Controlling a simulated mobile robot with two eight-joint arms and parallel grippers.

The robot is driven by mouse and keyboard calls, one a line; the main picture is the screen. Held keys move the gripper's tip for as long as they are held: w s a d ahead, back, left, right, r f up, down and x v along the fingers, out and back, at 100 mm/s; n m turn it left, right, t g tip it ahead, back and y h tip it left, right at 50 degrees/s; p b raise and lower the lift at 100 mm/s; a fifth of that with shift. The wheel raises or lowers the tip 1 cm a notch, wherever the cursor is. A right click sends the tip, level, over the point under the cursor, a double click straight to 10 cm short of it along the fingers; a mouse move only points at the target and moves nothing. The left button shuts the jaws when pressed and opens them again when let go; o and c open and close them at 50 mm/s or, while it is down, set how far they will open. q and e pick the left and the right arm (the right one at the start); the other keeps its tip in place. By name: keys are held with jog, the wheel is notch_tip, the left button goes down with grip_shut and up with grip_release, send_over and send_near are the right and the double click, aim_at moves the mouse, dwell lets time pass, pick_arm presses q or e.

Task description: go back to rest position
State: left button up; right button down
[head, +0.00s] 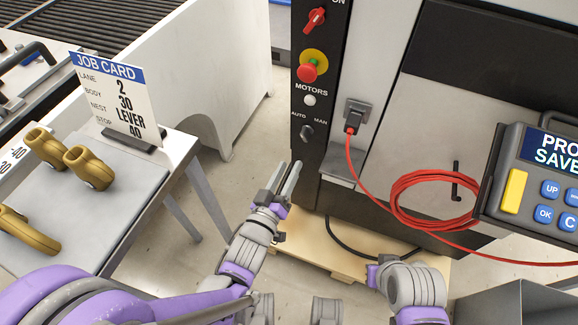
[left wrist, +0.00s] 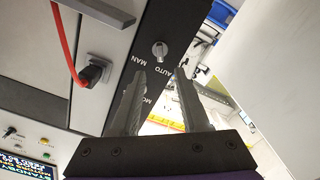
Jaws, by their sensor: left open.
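My left gripper (head: 287,178) is in front of the dark control strip of the machine, below the AUTO/MAN selector (head: 307,132). In the left wrist view its two fingers (left wrist: 160,95) are apart with nothing between them, and the selector (left wrist: 160,50) shows just beyond the tips. In the head view the gripper looks apart from the selector. Part of my right arm (head: 415,285) shows at the lower right; its fingers do not show.
A red cable (head: 430,205) runs from a socket (head: 355,115) and hangs coiled on the machine front. A pendant (head: 540,180) is at the right. At the left, a table holds a job card (head: 115,95) and tan parts (head: 88,165). Floor shows between table and machine.

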dwell(0.3)
pick_arm(q)
jog(key=s+a+f+g+y, duration=0.5)
jog(key=a+g, duration=0.1)
jog(key=a, duration=0.4)
jog(key=s+a+f+m+g, duration=0.1)
jog(key=s+a+g, duration=0.15)
jog(key=s, duration=0.45)
jog(key=s+a+f+m+g, duration=0.1)
jog(key=s+a+f+g, duration=0.1)
jog(key=s+g, duration=0.35)
notch_tip(320, 180, up, 27)
jog(key=s+t+p, duration=0.1)
jog(key=t+p, duration=0.1)
jog(key=p, duration=2.1)
jog(key=shift+s+m+y+p, duration=0.15)
jog(key=shift+m+y+p, duration=0.15)
pick_arm(e)
notch_tip(320, 180, up, 27)
jog(key=w+t, duration=0.1)
pick_arm(q)
jog(key=shift+s+d+r, duration=0.1)
jog(key=shift+s, duration=0.05)
pick_arm(e)
jog(key=shift+s+f, duration=0.1)
jog(key=shift+s, duration=0.05)
